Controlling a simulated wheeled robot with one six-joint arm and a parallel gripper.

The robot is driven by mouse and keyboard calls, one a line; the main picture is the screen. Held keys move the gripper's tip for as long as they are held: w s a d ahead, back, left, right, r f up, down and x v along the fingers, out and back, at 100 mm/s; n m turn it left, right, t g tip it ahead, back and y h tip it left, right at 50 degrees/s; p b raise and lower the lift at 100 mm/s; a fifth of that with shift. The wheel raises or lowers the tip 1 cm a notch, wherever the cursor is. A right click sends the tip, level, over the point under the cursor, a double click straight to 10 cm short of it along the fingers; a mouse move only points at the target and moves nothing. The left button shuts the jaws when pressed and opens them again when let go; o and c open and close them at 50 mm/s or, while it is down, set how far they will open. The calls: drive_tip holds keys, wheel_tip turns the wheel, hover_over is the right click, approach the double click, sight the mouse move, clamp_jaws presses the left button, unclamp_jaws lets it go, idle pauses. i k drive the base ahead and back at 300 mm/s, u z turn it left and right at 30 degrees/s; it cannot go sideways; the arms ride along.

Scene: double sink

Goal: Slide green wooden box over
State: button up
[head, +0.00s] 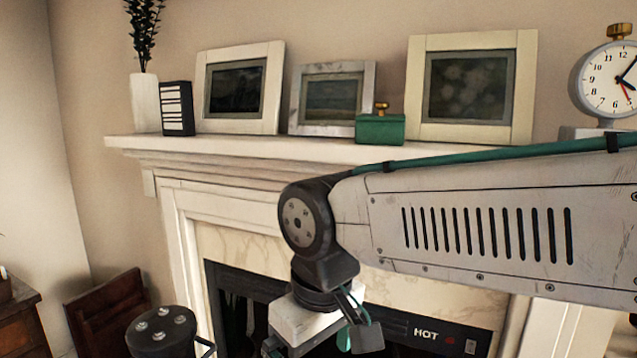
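The green wooden box (380,129) is small, with a gold-coloured knob on top. It stands upright on the white mantel shelf (240,146), near the front edge, in front of the gap between the middle and right picture frames. My arm comes in from the right, below the shelf, and bends down at its joint. The end of the arm hangs below and to the left of the box, apart from it. The gripper's fingertips are cut off by the lower edge of the head view.
On the shelf stand a white vase (145,102), a black striped block (177,108), a left frame (238,88), a middle frame (332,97), a right frame (472,86) and a clock (608,80). A fireplace (245,310) lies below.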

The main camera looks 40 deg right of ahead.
sight(376, 133)
drive_tip(key=z, duration=1.05)
drive_tip(key=k, duration=0.95)
drive_tip(key=u, duration=1)
drive_tip(key=i, duration=0.5)
drive_tip(key=u, duration=0.05)
